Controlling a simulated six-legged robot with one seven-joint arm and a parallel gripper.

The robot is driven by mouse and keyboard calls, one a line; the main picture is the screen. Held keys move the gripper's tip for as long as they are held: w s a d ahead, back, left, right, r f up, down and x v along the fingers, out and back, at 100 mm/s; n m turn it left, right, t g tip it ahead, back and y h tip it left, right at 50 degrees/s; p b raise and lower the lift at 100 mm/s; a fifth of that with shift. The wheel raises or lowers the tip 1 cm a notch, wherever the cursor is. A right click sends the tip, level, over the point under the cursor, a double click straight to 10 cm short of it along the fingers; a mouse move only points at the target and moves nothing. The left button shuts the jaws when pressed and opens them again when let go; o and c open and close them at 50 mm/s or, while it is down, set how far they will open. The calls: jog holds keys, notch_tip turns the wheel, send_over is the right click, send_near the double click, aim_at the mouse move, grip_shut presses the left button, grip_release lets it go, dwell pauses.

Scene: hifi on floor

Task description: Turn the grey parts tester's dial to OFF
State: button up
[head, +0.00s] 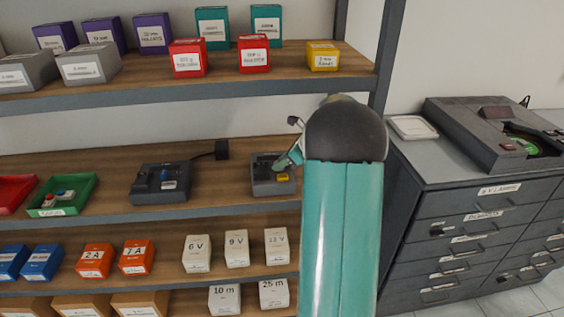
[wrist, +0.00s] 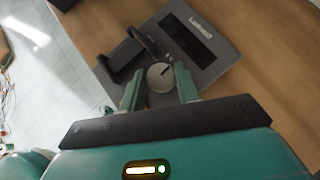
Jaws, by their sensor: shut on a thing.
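The grey parts tester (head: 262,187) sits on the middle shelf in the head view, partly hidden behind my arm and gripper (head: 285,164). In the wrist view the tester (wrist: 218,62) lies under my gripper (wrist: 158,80), with a dark slot and a white label on its top. Its round pale dial (wrist: 160,77) is between my two green fingers, which are shut on it. A dark pointer mark on the dial aims toward the upper right of the wrist picture. I cannot read any position marks around the dial.
Green (head: 62,194) and red (head: 17,194) trays are farther left. The shelf above (head: 200,92) holds several boxes. A drawer cabinet (head: 480,215) stands at the right.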

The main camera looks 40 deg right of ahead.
jog(key=n+g+y, duration=0.1)
jog(key=n, duration=0.1)
jog(key=n+g+y, duration=0.1)
jog(key=n, duration=0.1)
jog(key=n+g+y, duration=0.1)
jog(key=n, duration=0.1)
jog(key=shift+w+d+n+y, duration=0.25)
jog(key=shift+d+n+y, duration=0.05)
jog(key=shift+y, duration=0.1)
jog(key=n+g, duration=0.1)
jog(key=n, duration=0.1)
jog(key=n+g+y, duration=0.1)
jog(key=n+g, duration=0.3)
jog(key=shift+w, duration=0.25)
jog(key=o, duration=1)
jog(key=shift+r, duration=0.1)
